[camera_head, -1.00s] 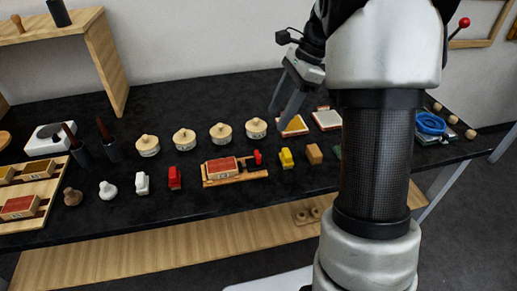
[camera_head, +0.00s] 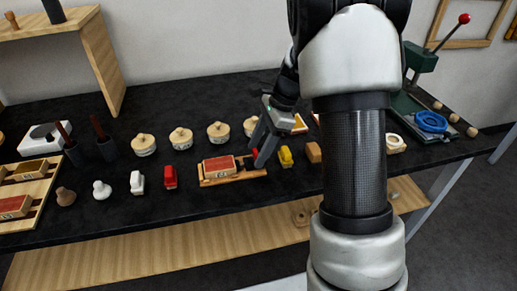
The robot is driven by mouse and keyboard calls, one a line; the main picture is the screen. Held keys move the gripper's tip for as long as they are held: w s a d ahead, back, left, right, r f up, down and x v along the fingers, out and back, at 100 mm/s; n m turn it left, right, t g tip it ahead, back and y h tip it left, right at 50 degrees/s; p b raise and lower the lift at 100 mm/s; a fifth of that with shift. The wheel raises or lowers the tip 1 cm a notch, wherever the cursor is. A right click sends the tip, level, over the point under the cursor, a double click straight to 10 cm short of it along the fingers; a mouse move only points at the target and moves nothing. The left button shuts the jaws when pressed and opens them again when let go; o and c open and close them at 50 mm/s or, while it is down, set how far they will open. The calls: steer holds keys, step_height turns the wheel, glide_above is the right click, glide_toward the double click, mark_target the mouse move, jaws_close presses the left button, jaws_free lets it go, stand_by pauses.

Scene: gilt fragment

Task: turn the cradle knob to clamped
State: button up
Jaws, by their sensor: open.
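The wooden cradle (camera_head: 232,181) lies on the black bench and holds a red block with a pale, marked front (camera_head: 219,164). The small red knob (camera_head: 256,153) stands at the cradle's right end and is partly hidden by my gripper. My gripper (camera_head: 259,158) points down at the knob with its fingers apart. One finger comes down in front of the knob; I cannot tell whether it touches. The knob's setting is too small to read.
A yellow block (camera_head: 285,156) and a tan block (camera_head: 313,152) stand close to the right of my gripper. Several round lidded pots (camera_head: 181,138) stand behind the cradle. A red block (camera_head: 170,177) and a white one (camera_head: 137,182) stand to the left. My arm hides part of the bench.

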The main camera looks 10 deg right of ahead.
steer(key=c, duration=1.1)
